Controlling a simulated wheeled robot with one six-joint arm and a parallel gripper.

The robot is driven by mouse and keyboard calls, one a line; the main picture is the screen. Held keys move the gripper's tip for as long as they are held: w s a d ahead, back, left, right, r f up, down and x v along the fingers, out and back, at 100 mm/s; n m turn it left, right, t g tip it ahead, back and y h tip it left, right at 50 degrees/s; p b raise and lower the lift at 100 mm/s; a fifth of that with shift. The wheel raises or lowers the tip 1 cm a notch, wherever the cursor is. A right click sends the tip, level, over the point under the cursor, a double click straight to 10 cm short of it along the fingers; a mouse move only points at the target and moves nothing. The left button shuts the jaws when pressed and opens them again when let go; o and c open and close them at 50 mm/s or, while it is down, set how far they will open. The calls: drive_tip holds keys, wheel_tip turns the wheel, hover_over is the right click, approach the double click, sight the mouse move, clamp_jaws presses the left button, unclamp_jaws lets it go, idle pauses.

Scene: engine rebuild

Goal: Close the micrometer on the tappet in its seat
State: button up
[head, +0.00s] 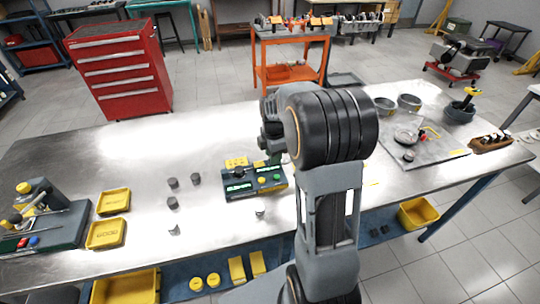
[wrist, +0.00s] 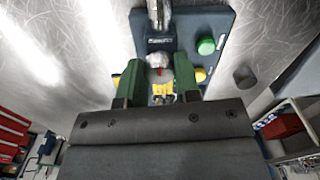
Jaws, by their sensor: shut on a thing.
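The micrometer (head: 253,181) is a dark blue-grey unit on the bench with a lit green display, a green button and yellow parts; my arm partly covers it in the head view. In the wrist view its base (wrist: 222,25) lies under my gripper (wrist: 158,66), with a silver cylindrical part at the top. My gripper's green fingers are shut on a small pale rounded part of the micrometer (wrist: 157,60), with a red mark and yellow pieces just below it. I cannot make out a tappet in the seat; the fingers and micrometer parts hide that spot.
Several loose dark tappets (head: 173,203) stand on the bench left of the micrometer, and one (head: 260,213) stands in front of it. Yellow trays (head: 106,234) and a dark fixture (head: 45,228) are at left. A grey plate with parts (head: 425,150) lies at right.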

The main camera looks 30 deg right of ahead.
drive_tip(key=shift+w+r, duration=0.15)
drive_tip(key=shift+w, duration=0.05)
idle(0.4)
drive_tip(key=o, duration=0.8)
drive_tip(key=shift+o, duration=0.6)
wheel_tip(320, 180, up, 14)
drive_tip(key=shift+f, duration=0.2)
